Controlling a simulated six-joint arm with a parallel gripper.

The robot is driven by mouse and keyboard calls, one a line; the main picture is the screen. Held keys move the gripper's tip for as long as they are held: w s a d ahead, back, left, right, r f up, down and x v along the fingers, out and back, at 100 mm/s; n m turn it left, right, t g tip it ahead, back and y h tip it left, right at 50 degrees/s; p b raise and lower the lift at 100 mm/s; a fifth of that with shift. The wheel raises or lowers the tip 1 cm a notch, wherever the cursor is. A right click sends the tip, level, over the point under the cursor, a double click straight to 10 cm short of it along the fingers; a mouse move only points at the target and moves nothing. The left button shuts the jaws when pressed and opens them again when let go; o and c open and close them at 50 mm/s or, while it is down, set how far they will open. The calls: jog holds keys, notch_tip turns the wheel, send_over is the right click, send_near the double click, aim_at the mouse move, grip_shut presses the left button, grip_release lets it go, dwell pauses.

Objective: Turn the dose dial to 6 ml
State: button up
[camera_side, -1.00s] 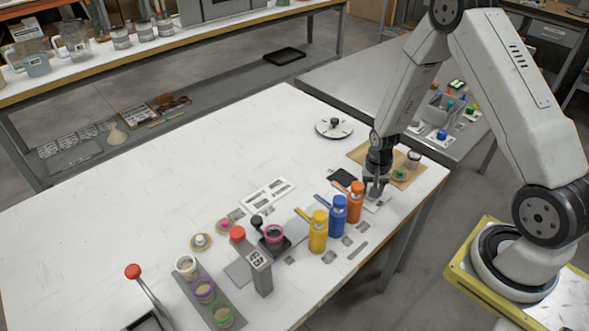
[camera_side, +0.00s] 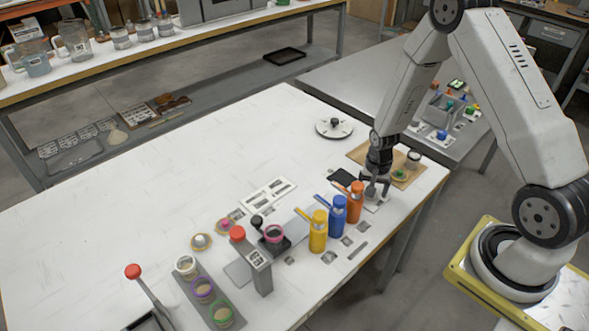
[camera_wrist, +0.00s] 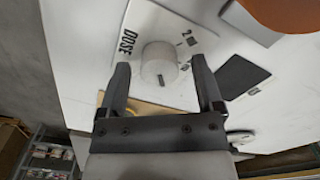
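The dose dial (camera_wrist: 159,66) is a pale round knob on a white plate (camera_wrist: 143,22) marked "DOSE", with a "2" visible beside the knob in the wrist view. My gripper (camera_wrist: 163,85) is open, with one dark finger on each side of the knob and a gap showing at the sides. In the side view my gripper (camera_side: 373,190) is low over the table's right end, just right of the orange bottle, and mostly hides the dial. The dial's pointer and its other marks are hidden or too small to read.
Orange (camera_side: 355,203), blue (camera_side: 338,216) and yellow (camera_side: 318,232) bottles stand in a row close to my gripper's left. A dark flat pad (camera_wrist: 243,76) lies beside the dial plate. A wooden board (camera_side: 407,172) with small containers is behind. The table's left middle is clear.

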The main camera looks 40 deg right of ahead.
jog(key=shift+r, duration=0.1)
jog(key=shift+r, duration=3.8)
jog(key=n, duration=0.9)
jog(key=shift+r, duration=0.1)
jog(key=shift+f, duration=0.2)
jog(key=shift+f, duration=3.75)
